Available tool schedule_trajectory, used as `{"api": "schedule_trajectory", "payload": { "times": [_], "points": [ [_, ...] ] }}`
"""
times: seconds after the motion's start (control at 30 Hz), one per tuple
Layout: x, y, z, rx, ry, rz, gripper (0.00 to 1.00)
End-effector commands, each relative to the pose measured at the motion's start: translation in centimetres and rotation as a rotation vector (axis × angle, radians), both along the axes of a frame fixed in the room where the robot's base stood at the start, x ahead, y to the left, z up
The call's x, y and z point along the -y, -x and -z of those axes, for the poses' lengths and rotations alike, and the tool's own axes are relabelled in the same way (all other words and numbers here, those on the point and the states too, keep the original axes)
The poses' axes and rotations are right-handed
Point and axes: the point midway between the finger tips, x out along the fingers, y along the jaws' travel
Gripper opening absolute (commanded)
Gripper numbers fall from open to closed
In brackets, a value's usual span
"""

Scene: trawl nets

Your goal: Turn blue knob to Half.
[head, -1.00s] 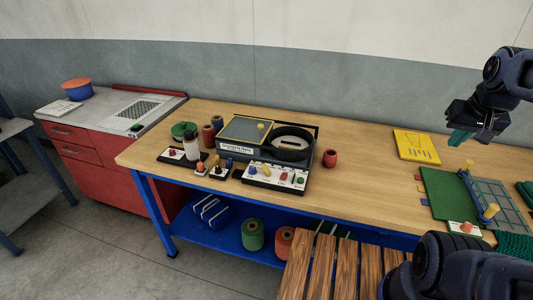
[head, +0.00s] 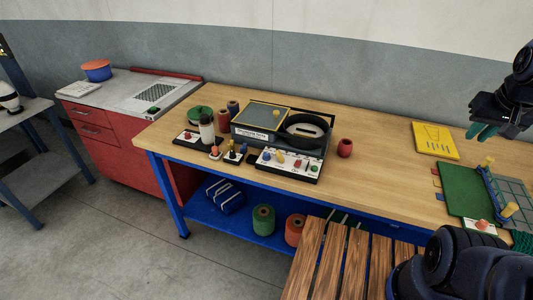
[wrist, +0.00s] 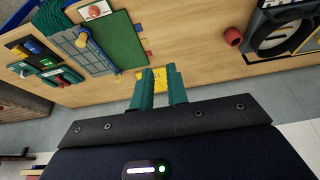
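The blue knob (head: 266,156) is small and sits at the left end of a white control panel (head: 285,171) on the front of a grey machine (head: 257,136). Its exact setting and the labels are too small to read. My gripper (head: 483,131) is at the upper right in the head view, raised above the bench and far to the right of the panel. In the wrist view, my gripper (wrist: 160,84) has two teal fingers with a gap between them and nothing held. The knob does not show in the wrist view.
A yellow board (head: 435,141) and green mat (head: 462,187) lie farther right. A slatted wooden surface (head: 345,262) is in front.

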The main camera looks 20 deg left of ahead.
Motion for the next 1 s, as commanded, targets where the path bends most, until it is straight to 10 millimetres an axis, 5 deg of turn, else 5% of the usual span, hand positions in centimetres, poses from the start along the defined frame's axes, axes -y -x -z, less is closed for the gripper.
{"api": "schedule_trajectory", "payload": {
  "times": [0.17, 0.57, 1.0],
  "points": [
    [-0.9, -1.4, -0.3, -0.023, -0.045, 0.003, 0.47],
    [-6.7, -8.1, -0.5, -0.166, -0.22, 0.07, 0.47],
    [-16.1, -14.4, 1.6, -0.344, -0.299, 0.19, 0.47]
  ]
}}
